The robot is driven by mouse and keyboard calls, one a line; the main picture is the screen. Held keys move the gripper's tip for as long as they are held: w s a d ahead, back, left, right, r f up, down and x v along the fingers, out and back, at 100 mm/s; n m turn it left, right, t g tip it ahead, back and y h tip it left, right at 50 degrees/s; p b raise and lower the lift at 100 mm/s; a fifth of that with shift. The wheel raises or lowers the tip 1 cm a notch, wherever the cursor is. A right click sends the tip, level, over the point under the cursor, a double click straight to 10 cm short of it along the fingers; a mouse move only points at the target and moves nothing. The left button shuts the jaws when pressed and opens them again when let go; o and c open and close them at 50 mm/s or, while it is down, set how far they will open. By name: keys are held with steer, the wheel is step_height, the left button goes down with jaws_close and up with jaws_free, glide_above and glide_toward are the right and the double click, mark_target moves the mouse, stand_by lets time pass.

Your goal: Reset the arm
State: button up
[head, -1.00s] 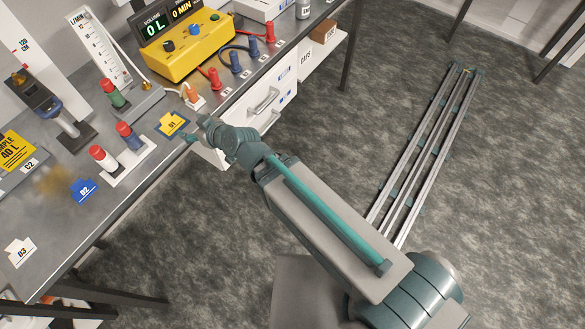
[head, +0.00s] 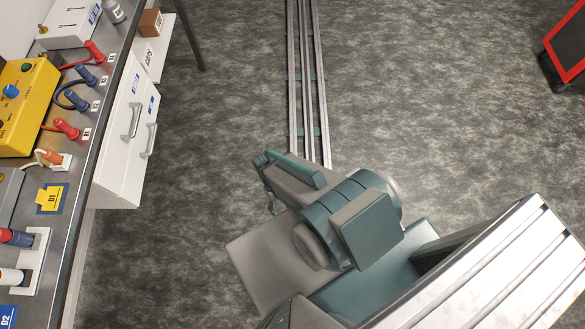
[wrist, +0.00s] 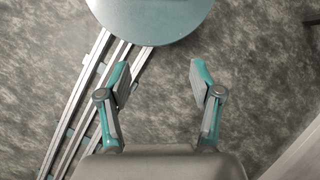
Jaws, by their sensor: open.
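My gripper (wrist: 160,82) is open and empty in the wrist view, with its two teal-jointed fingers spread apart over bare grey floor. A rounded teal part of my own body fills the top of that view, just beyond the fingers. In the head view my arm (head: 350,225) is drawn in over its base, clear of the bench.
White drawers (head: 127,130) face the floor. Rails (head: 306,80) run away over clear floor.

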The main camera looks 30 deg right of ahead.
steer(key=shift+m+g, duration=0.5)
steer(key=shift+g, duration=0.2)
steer(key=s, duration=0.1)
steer(key=s+d, duration=0.1)
steer(key=s, duration=0.1)
steer(key=s+d, duration=0.1)
steer(key=shift+s+d+f, duration=0.2)
steer(key=shift+s, duration=0.05)
step_height(320, 180, down, 2)
steer(key=shift+f+b, duration=0.25)
steer(key=shift+b, duration=1)
